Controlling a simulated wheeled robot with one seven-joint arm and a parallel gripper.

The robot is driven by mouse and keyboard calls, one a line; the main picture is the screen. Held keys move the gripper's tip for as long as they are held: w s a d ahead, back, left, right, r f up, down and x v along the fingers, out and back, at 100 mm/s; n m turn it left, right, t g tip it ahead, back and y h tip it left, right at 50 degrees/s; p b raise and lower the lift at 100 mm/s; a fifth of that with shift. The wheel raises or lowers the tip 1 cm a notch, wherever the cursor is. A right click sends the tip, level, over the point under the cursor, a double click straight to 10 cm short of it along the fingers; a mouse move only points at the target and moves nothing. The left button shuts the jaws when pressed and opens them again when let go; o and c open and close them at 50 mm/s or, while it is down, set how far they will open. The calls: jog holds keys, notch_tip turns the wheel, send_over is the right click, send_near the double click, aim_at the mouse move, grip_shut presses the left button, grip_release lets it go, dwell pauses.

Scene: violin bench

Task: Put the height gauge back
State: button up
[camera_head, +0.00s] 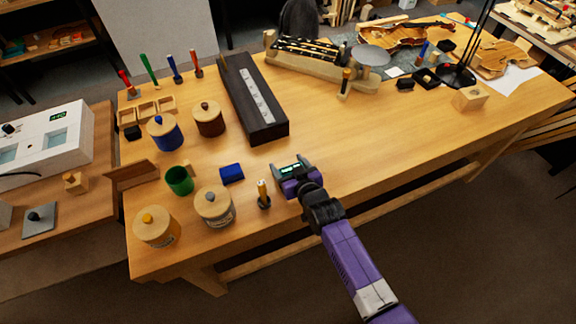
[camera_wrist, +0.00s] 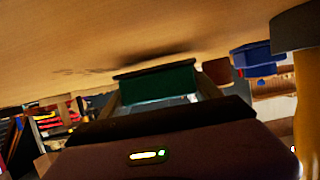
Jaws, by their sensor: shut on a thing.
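My gripper (camera_head: 287,169) is low over the front of the bench, left of centre, with its jaws shut on a small dark green block-like thing. In the wrist view the held thing (camera_wrist: 158,84) shows a green face with a dark edge, between my fingers. It may be the height gauge, but its full shape is hidden by my gripper. The wrist picture is tilted, with the bench top (camera_wrist: 90,45) along its upper part. Whether the held thing touches the bench is not clear.
A blue block (camera_head: 231,173), a wooden-handled tool (camera_head: 263,194), a green cup (camera_head: 179,181) and several lidded jars (camera_head: 214,206) stand left of my gripper. A long dark case (camera_head: 252,98) lies behind it. The bench to the right (camera_head: 400,135) is clear.

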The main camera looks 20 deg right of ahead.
jog(key=shift+f, duration=0.4)
jog(key=shift+f, duration=0.1)
jog(key=o, duration=1.5)
jog(key=shift+o, duration=0.2)
jog(key=shift+r, duration=0.25)
jog(key=v, duration=1.2)
jog(key=shift+f, duration=0.1)
